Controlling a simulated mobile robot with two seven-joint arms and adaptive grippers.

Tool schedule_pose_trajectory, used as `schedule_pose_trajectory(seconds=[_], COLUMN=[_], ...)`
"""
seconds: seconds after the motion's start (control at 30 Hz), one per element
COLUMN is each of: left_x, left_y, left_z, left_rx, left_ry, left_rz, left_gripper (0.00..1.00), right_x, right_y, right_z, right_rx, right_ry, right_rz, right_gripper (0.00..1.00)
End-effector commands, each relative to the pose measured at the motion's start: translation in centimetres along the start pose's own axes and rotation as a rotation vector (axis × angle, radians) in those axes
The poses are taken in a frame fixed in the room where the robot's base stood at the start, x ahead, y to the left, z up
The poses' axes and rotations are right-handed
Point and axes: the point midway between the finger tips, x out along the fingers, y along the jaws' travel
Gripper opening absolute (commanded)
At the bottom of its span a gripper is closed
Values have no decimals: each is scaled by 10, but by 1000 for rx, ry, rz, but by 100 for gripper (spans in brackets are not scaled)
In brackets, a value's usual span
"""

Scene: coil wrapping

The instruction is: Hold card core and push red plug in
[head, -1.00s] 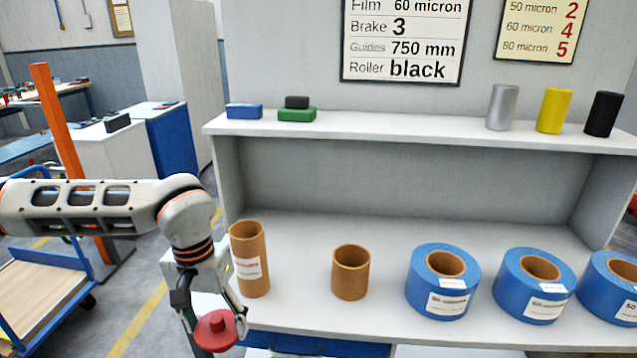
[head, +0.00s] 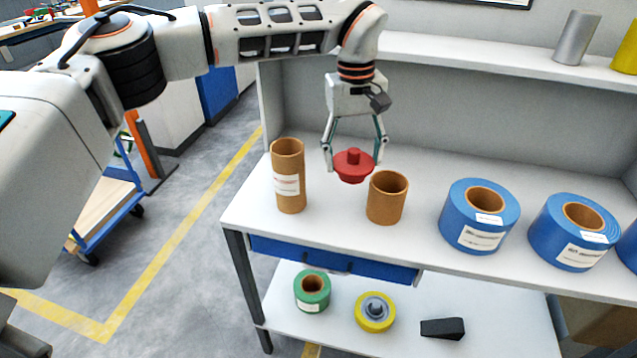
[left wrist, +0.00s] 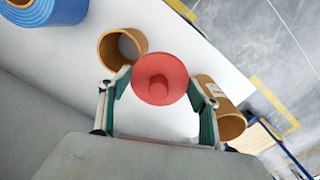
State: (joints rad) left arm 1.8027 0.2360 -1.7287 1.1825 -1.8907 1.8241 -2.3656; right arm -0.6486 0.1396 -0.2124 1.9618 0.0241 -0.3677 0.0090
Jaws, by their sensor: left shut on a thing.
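My left gripper (head: 353,150) is shut on the red plug (head: 352,166), a round flanged piece with a knob on top. It holds the plug above the table, between the tall card core (head: 289,180) and the short card core (head: 387,199). The tall core stands upright and bears a white label. The short core stands upright with its top open and empty. In the left wrist view the plug (left wrist: 159,77) sits between the fingertips, with the short core (left wrist: 122,48) to its left and the tall core (left wrist: 228,119) to its right. My right gripper is not in view.
Blue film rolls (head: 478,217) stand right of the short core on the white table (head: 330,230). A shelf (head: 450,62) runs behind, carrying a grey cylinder (head: 576,38). Below are a green roll (head: 312,291), a yellow roll (head: 375,312) and a black wedge (head: 443,328).

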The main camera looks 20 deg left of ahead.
Motion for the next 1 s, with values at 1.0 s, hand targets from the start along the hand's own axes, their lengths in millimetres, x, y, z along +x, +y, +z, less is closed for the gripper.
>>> schedule_pose_trajectory(seconds=[1.0], left_x=[-14], left_y=[84], left_z=[15], left_rx=[-214], left_ry=[18], left_rz=[7], left_gripper=[40], right_x=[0], right_y=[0], right_z=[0], right_rx=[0], right_ry=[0], right_rz=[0], right_gripper=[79])
